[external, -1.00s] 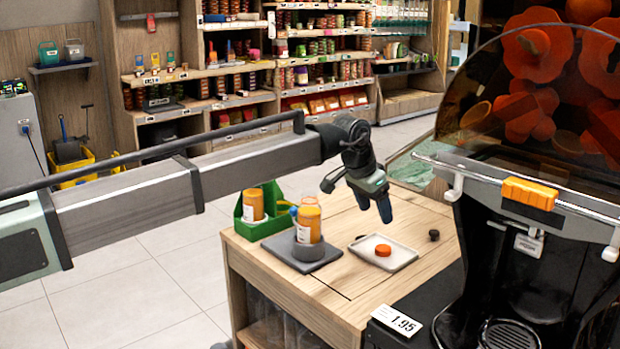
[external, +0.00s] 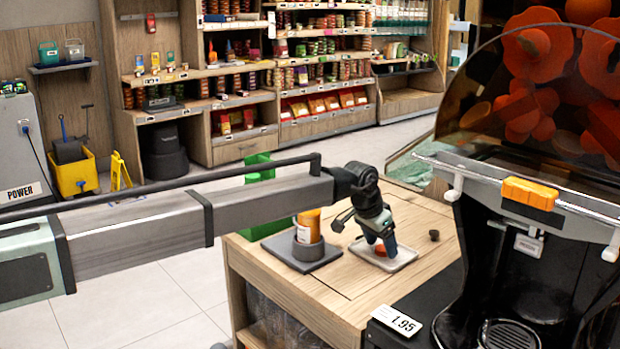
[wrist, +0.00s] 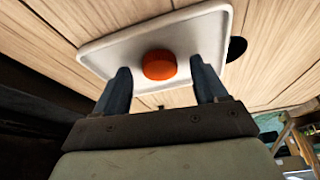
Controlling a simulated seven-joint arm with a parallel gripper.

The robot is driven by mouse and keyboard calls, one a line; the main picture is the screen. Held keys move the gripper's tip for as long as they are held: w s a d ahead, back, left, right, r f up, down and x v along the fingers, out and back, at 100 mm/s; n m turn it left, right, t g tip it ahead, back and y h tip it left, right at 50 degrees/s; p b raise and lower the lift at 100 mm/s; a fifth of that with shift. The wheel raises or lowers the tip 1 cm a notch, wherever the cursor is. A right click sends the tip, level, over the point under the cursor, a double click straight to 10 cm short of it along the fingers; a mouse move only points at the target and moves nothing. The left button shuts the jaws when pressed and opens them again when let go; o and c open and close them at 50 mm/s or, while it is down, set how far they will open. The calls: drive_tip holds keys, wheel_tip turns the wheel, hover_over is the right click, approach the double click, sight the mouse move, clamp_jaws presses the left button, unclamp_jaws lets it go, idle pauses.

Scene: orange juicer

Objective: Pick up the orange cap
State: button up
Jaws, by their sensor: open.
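The orange cap (wrist: 159,65) lies on a white tray (wrist: 98,62) in the wrist view, between and just beyond the two fingertips. My gripper (wrist: 163,80) is open, with one finger on each side of the cap's line and nothing held. In the external view, my gripper (external: 378,250) points down over the tray (external: 404,262). The cap (external: 381,251) is partly hidden behind the fingers there. I cannot tell whether the fingers touch the cap or tray.
An orange bottle (external: 308,226) stands in a grey holder on a dark plate (external: 316,264), left of the tray. A green container (external: 260,166) is partly hidden by my arm. The black juicer (external: 520,260) stands at the right.

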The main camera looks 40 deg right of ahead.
drive_tip(key=shift+d+f, duration=0.1)
drive_tip(key=shift+f, duration=0.1)
drive_tip(key=c, duration=1.1)
